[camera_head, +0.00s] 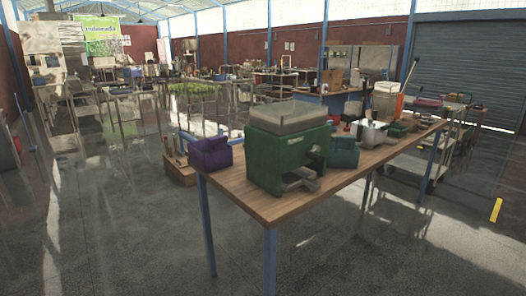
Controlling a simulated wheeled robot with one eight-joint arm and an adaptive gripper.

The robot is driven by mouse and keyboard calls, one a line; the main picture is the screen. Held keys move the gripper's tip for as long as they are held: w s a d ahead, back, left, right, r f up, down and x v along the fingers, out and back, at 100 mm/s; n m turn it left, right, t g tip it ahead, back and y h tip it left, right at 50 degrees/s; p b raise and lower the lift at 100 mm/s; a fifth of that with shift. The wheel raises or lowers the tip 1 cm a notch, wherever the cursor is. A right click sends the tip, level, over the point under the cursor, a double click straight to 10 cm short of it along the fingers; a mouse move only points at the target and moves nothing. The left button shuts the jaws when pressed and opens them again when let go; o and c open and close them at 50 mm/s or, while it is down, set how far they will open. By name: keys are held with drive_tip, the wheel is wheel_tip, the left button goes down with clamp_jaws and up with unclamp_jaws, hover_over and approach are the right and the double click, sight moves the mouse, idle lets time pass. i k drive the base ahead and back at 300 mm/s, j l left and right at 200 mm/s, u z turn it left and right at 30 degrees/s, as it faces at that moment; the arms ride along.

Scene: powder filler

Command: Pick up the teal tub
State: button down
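A teal tub (345,153) stands on the wooden table (262,205), just right of a large green machine (268,160) with a pale hopper on top. The machine's right side and front spout stand close to the tub and may hide part of its left edge. A purple tub (210,155) sits at the table's left end, left of the machine. My gripper is not in view.
Further along the table, to the right, are a metal device (371,134), a smaller green item (398,130) and a white container with an orange base (387,102). A cart (420,175) stands behind the table. The grey floor in front is clear.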

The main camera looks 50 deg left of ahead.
sight(344, 152)
drive_tip(key=u, duration=1.45)
